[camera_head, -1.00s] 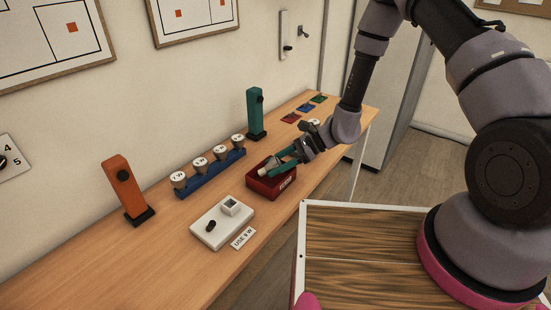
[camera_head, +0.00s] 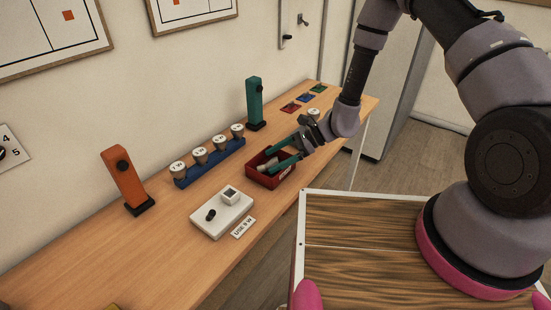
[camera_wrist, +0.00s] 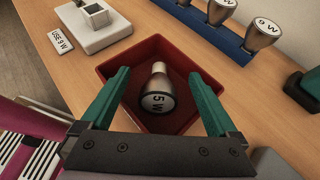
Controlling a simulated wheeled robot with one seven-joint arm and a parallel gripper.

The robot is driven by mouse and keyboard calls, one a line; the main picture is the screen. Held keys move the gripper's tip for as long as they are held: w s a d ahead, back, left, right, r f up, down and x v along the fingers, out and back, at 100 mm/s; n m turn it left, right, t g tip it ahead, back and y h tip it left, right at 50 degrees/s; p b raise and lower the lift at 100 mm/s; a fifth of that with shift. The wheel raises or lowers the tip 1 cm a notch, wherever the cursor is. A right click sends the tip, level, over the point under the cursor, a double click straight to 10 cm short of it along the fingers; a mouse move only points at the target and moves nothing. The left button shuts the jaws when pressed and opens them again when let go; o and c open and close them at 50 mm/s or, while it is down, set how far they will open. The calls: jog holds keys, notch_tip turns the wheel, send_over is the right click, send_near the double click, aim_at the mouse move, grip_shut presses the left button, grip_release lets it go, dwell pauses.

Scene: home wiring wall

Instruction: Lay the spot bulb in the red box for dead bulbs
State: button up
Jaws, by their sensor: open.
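The spot bulb (camera_wrist: 157,92), with a white face marked 5 W, lies inside the red box (camera_wrist: 120,65); it also shows in the head view (camera_head: 264,167), partly hidden by a finger. The red box stands on the wooden bench in the head view (camera_head: 262,181). My gripper (camera_wrist: 161,88) has its two green fingers spread wide, one on each side of the bulb and apart from it. In the head view my gripper (camera_head: 282,160) is over the box, its fingertips at or just inside the rim.
A blue rack (camera_head: 212,167) with several spot bulbs stands behind the box. A white tester (camera_head: 222,214) and a USE 9 W card (camera_head: 243,228) are in front-left. An orange stand (camera_head: 125,178) and a green stand (camera_head: 255,104) rise along the wall. Another bulb (camera_head: 314,112) sits beyond my wrist.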

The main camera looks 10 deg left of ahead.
jog(key=v, duration=1)
jog(key=shift+d+r, duration=0.2)
jog(key=shift+d, duration=0.15)
